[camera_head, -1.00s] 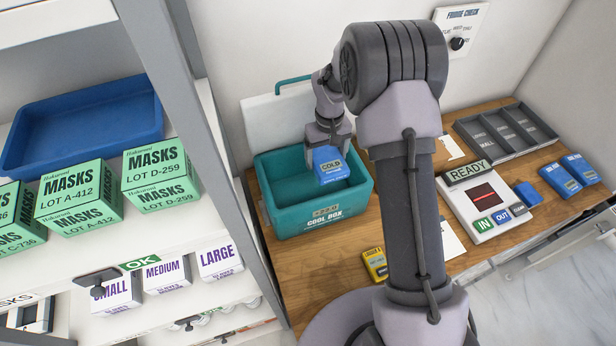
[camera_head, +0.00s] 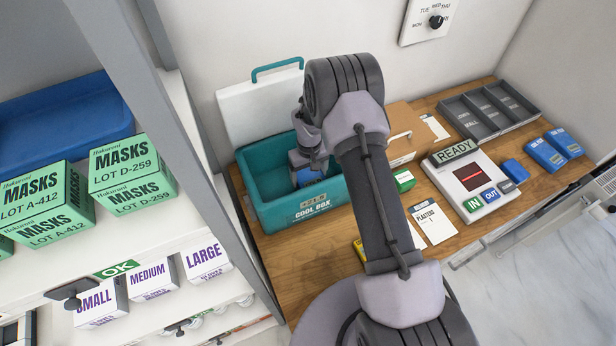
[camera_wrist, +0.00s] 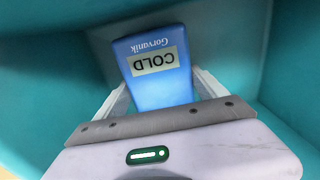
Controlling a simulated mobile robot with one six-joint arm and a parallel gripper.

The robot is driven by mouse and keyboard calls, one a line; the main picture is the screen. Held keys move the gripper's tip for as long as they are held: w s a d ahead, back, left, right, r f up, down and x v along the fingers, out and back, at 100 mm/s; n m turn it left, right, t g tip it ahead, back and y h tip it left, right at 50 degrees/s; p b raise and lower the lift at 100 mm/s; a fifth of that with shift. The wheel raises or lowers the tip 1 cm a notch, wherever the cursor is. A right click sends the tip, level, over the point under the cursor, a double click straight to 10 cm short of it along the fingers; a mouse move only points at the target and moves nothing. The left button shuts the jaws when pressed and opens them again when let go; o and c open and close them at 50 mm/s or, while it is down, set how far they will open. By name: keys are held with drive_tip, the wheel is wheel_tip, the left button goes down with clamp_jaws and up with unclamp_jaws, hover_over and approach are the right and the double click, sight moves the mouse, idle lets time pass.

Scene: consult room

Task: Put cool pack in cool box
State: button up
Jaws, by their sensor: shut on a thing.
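The cool pack is a blue block with a COLD label; in the wrist view the cool pack (camera_wrist: 158,75) sits between my two fingers. My gripper (camera_wrist: 160,90) is shut on it. In the head view my gripper (camera_head: 309,172) is lowered inside the teal cool box (camera_head: 318,208), toward its right side, and only a bit of the blue pack shows below it. The box's white lid stands open behind it (camera_head: 262,105). Teal walls surround the pack in the wrist view. I cannot tell whether the pack touches the box floor.
Shelves with green mask boxes (camera_head: 130,175) and glove boxes stand at the left. Right of my arm are a READY scanner (camera_head: 468,180), a grey divided tray (camera_head: 490,108), blue packs (camera_head: 545,153), a plasters card (camera_head: 432,224) and a small green box (camera_head: 403,181).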

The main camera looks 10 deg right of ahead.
drive_tip(key=shift+w+f, duration=0.1)
drive_tip(key=shift+f, duration=0.35)
drive_tip(key=shift+f, duration=0.1)
